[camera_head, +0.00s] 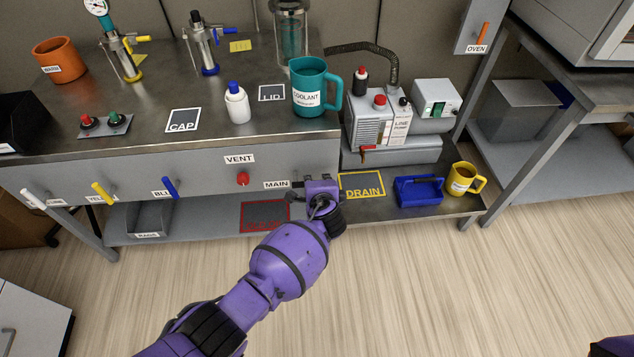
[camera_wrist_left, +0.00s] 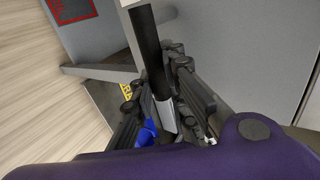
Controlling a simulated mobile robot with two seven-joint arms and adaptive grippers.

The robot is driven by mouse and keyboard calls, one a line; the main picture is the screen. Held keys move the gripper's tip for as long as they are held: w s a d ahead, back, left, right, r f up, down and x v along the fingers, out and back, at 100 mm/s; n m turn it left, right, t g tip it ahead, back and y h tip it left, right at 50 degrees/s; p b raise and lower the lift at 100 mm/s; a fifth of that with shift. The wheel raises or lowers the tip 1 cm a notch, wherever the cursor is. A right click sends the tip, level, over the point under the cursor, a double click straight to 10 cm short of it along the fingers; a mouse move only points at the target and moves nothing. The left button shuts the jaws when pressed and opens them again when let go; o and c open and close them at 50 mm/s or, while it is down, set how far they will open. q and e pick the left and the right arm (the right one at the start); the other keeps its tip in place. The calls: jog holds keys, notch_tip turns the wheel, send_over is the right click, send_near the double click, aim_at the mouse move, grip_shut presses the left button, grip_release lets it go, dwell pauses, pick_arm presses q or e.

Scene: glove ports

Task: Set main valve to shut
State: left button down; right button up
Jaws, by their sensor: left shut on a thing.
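The main valve sits on the bench's front panel beside the MAIN label (camera_head: 276,184). In the head view my left gripper (camera_head: 308,184) is in front of it and hides the valve. In the left wrist view a black valve handle (camera_wrist_left: 150,45) with a pale grey section (camera_wrist_left: 166,115) runs between the fingers of my left gripper (camera_wrist_left: 162,92). The gripper is shut on this handle. The handle's setting cannot be read, and no shut mark shows. My right gripper is not in view.
A red vent knob (camera_head: 242,179) is left of the main valve. Blue (camera_head: 170,187), yellow (camera_head: 102,193) and white (camera_head: 34,199) handles stick out farther left. Below, the shelf holds a blue tray (camera_head: 419,191) and a yellow mug (camera_head: 462,181). The floor in front is clear.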

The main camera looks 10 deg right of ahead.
pick_arm(q)
jog(key=shift+s+f, duration=0.15)
jog(key=c, duration=1.8)
grip_release()
jog(key=shift+o, duration=0.4)
jog(key=v, duration=1.2)
jog(key=shift+a, duration=0.1)
